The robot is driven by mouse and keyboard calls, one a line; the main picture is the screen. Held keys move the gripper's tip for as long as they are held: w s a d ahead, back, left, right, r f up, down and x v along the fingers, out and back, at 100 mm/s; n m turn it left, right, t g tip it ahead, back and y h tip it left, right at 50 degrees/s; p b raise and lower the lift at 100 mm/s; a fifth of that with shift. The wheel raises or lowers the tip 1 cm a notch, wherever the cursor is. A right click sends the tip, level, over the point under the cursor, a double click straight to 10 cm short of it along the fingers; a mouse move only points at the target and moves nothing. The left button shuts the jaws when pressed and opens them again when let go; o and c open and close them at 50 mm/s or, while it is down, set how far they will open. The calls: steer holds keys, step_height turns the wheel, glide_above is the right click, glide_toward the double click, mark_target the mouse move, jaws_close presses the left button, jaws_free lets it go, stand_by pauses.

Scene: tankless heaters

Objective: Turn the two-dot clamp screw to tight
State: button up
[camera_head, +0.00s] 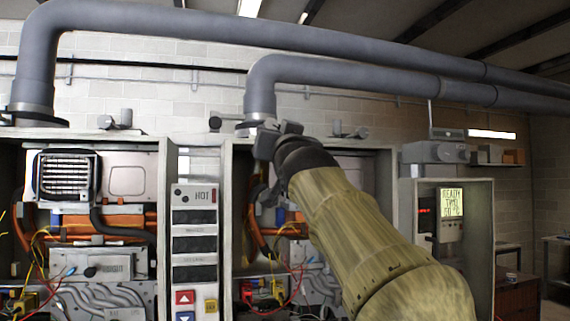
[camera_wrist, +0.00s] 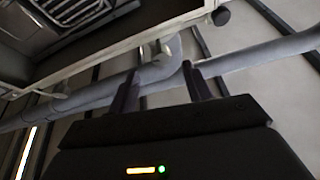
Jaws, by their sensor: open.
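My gripper (camera_head: 268,190) is in front of the open middle heater cabinet, below its grey flue pipe. In the wrist view its two dark fingers (camera_wrist: 160,88) stand apart with nothing between them. My arm hides part of the middle cabinet.
Large grey pipes (camera_head: 355,74) run overhead; a pipe also crosses the wrist view (camera_wrist: 255,55). Loose wires and hoses fill the left cabinet (camera_head: 165,220) and middle cabinet. A control panel (camera_head: 194,250) stands between them. A lit display (camera_head: 451,203) is at the right.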

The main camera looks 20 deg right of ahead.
steer(key=b+v, duration=0.6)
steer(key=b, duration=0.1)
steer(key=shift+s+f, duration=0.1)
steer(key=shift+s, duration=0.05)
stand_by(0.4)
steer(key=shift+f, duration=0.1)
steer(key=w+f+g, duration=0.3)
steer(key=w+f, duration=0.2)
steer(key=f, duration=0.5)
steer(key=w+f+g, duration=0.2)
steer(key=w+f, duration=0.2)
steer(key=f, duration=0.7)
step_height(320, 180, down, 21)
steer(key=n+g, duration=0.1)
steer(key=g, duration=0.4)
steer(key=s+f+g, duration=0.3)
steer(key=s+f, duration=0.2)
steer(key=f, duration=0.4)
steer(key=s+f+g, duration=0.2)
steer(key=s+f, duration=0.2)
steer(key=f, duration=0.5)
steer(key=s+f+g, duration=0.4)
steer(key=s+f, duration=0.9)
steer(key=s, duration=0.2)
steer(key=shift+s+n+g+p, duration=0.2)
steer(key=shift+n+g+p, duration=0.1)
steer(key=shift+n+g, duration=0.1)
